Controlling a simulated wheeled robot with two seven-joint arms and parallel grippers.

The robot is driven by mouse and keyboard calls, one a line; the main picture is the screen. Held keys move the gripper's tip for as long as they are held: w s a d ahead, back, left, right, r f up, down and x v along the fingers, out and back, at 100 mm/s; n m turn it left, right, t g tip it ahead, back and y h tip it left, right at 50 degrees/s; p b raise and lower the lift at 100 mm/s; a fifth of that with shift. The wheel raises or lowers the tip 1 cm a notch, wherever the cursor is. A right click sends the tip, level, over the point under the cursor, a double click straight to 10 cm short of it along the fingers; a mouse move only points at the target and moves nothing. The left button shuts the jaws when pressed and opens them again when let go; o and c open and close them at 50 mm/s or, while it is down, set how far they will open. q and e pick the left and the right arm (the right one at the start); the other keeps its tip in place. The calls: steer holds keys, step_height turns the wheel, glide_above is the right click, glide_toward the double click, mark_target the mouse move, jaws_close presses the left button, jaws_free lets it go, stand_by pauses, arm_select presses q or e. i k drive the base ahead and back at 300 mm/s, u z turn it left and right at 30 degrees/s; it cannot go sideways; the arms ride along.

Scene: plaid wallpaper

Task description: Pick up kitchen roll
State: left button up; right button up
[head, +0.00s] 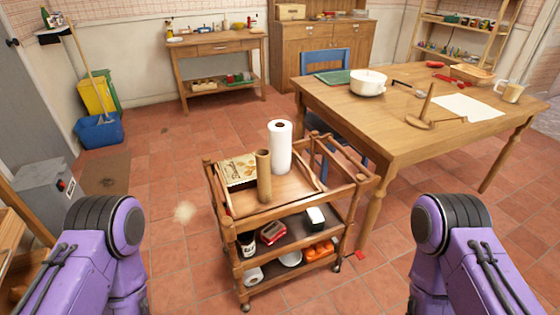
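The kitchen roll (281,147) is a white paper roll standing upright on the top tier of a wooden trolley (225,206), near the middle of the head view. A brown cardboard tube (264,176) stands just in front of it and to its left. A patterned box (238,170) lies further left on the same tier. My two purple arms show at the lower left and lower right, apart from the trolley. Both grippers are out of view.
A wooden table (400,130) stands close behind the trolley on the right, with a white pot (369,82) and a wooden holder (428,112). A blue chair (325,62) is behind it. The lower tiers hold several items. Tiled floor (165,190) is clear to the left.

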mark_target(279, 131)
steer(key=u, duration=0.65)
steer(key=k, duration=0.15)
steer(key=z, duration=1.7)
steer(key=i, duration=1.25)
steer(key=u, duration=0.75)
